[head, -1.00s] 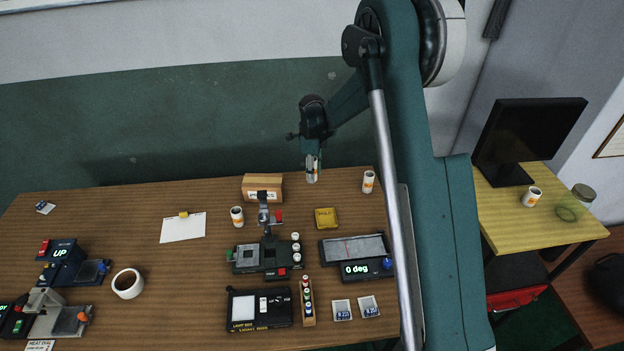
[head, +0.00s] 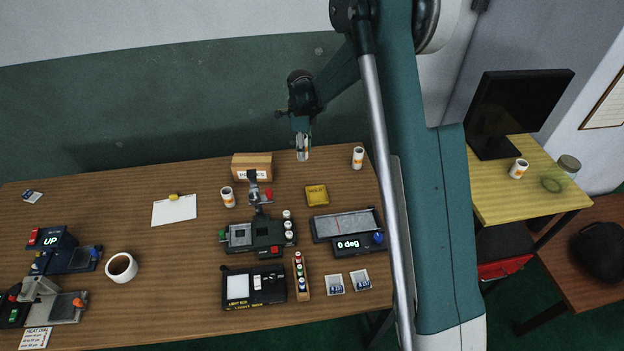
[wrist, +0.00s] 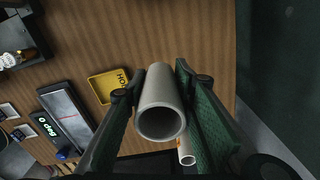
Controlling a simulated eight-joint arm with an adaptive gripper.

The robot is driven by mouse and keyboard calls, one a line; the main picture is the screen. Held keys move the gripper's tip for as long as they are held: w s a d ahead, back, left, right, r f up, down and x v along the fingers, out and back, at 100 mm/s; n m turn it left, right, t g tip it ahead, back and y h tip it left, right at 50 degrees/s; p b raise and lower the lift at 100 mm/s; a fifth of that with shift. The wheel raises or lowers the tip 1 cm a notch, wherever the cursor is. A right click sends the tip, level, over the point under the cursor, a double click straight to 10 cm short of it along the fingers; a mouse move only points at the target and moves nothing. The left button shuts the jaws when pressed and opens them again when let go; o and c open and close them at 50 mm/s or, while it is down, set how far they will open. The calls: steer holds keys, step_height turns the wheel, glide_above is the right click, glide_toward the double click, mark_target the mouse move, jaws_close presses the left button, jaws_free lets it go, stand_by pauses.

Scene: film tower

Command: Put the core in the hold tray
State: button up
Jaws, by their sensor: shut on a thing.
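The core is a pale grey hollow tube (wrist: 160,108), held between the two fingers of my gripper (wrist: 160,95). In the head view the core (head: 302,154) hangs from my gripper (head: 303,142) near the table's back edge. The hold tray (head: 317,195) is a small yellow tray on the table, nearer the front than my gripper. In the wrist view the hold tray (wrist: 103,88) is left of the core, with lettering on its edge and no object visible inside. The core is apart from the tray.
A white canister with an orange band (head: 358,158) stands right of my gripper, near the back edge. A cardboard box (head: 252,166) and another canister (head: 228,197) stand to the left. A device reading "0 deg" (head: 348,243) lies in front of the hold tray.

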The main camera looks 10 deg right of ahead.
steer(key=s+d+n, duration=0.3)
steer(key=s, duration=1)
steer(key=shift+d+r, duration=0.3)
steer(key=shift+d, duration=0.05)
steer(key=shift+f, duration=0.1)
glide_above(317, 196)
steer(key=shift+f, duration=3.05)
steer(key=shift+f, duration=1.85)
steer(key=shift+f+b, duration=0.15)
steer(key=shift+b, duration=0.2)
steer(key=o, duration=0.5)
steer(key=shift+c, duration=0.2)
steer(key=shift+o, duration=0.8)
